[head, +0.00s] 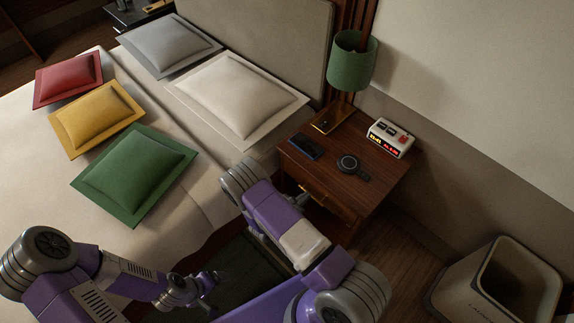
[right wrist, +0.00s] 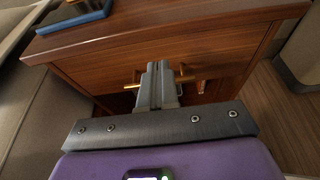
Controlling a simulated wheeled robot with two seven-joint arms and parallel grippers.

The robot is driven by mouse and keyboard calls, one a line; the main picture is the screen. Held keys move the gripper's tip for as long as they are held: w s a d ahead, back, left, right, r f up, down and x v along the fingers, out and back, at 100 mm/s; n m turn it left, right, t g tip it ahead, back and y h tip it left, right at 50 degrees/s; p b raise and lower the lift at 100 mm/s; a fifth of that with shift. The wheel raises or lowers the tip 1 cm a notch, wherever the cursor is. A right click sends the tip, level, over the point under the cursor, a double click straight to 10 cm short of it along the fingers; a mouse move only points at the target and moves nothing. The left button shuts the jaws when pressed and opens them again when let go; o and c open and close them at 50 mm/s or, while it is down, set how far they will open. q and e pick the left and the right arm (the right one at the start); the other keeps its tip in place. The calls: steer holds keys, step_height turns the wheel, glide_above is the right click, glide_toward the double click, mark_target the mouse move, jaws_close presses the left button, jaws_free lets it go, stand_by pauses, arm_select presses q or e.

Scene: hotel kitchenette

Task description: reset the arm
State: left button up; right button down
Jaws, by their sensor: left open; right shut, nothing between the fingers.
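My right gripper (right wrist: 160,80) is shut and empty in the right wrist view. Its fingers point at the wooden nightstand front and overlap the brass drawer handle (right wrist: 186,75); I cannot tell whether they touch it. In the head view my right arm (head: 272,212) is bent beside the nightstand (head: 318,178), with the gripper mostly hidden by the arm. My left gripper (head: 208,283) is open and empty, low in the head view between the bed and my right arm.
The bed (head: 215,200) with several pillows fills the left. The nightstand carries a green lamp (head: 352,62), a phone (head: 305,146), a round black device (head: 350,165) and an alarm clock (head: 391,138). A bin (head: 470,290) stands at the lower right, with bare floor between.

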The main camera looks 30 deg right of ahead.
steer(key=s+a+f+m+g+y, duration=0.2)
steer(key=s+m+g+y, duration=0.1)
steer(key=s, duration=0.3)
steer(key=s+a+f+m+g+y+p, duration=0.1)
steer(key=s+a+m+g+y, duration=0.25)
steer(key=s, duration=0.25)
steer(key=s+a+f+m+g+y, duration=0.2)
steer(key=s+m+g+y, duration=0.15)
steer(key=s, duration=0.35)
steer(key=a+r+m+t+y+p, duration=0.1)
steer(key=a+r+m+y+p, duration=0.15)
steer(key=a+m+y, duration=0.7)
steer(key=w+a+r+m+t+h, duration=0.1)
steer(key=w+a+r+m+t, duration=0.2)
steer(key=r, duration=0.4)
steer(key=shift+w+a+m+t, duration=0.3)
steer(key=shift+w+m+t, duration=0.45)
steer(key=shift+w+t, duration=0.35)
steer(key=shift+h, duration=0.25)
